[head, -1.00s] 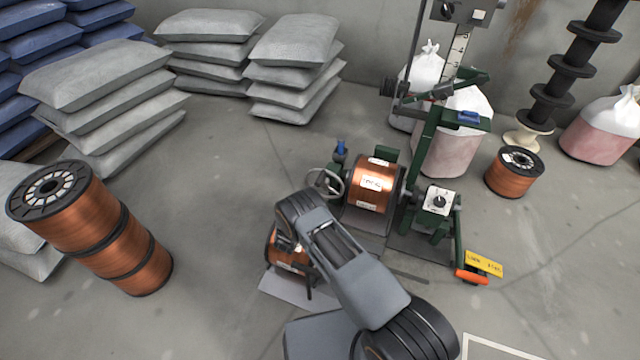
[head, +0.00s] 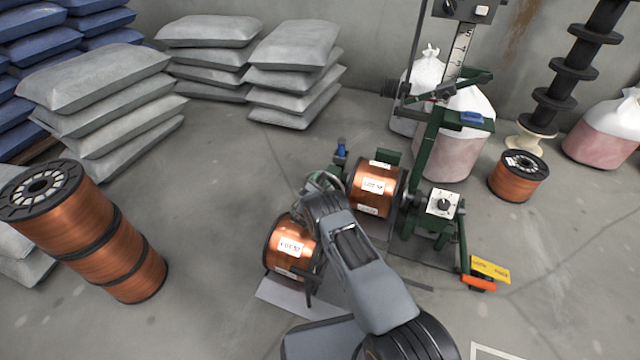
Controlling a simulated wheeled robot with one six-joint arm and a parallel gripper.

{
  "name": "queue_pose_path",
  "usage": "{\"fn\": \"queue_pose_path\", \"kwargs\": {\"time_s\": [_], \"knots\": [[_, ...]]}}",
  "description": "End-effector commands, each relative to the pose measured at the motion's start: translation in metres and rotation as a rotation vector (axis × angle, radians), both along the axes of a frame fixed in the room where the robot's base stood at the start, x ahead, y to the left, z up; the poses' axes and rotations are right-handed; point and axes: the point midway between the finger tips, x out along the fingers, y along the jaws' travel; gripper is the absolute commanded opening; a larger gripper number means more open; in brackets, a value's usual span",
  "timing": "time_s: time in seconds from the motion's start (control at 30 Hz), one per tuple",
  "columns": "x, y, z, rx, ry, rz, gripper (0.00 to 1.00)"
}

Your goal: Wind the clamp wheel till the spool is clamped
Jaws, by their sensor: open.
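The copper spool (head: 383,202) with white labels sits in the green winding machine (head: 440,222), between its side supports. The clamp wheel (head: 331,176), a grey hand wheel, is at the left end of that spool and mostly hidden by my wrist. My gripper (head: 318,186) is at the wheel; the wrist covers most of the fingers, so I cannot tell whether they touch the rim. It is open. Whether the clamp bears on the spool cannot be seen from here.
Stacked spools (head: 90,235) stand at left and a single spool (head: 515,183) at right. An orange handle (head: 479,283) sticks out front right. Floor at left centre is clear.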

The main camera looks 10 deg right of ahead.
Motion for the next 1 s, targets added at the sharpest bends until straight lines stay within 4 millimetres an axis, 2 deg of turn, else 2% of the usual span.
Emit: {"fn": "queue_pose_path", "kwargs": {"time_s": [0.23,0.77,1.0], "knots": [[0.0001,-0.0002,0.0001,0.000,0.000,0.000,0.52],[0.0000,-0.0001,-0.0001,0.000,0.000,-0.001,0.01],[-0.0002,0.0001,-0.0002,0.001,0.000,0.001,0.00]]}}
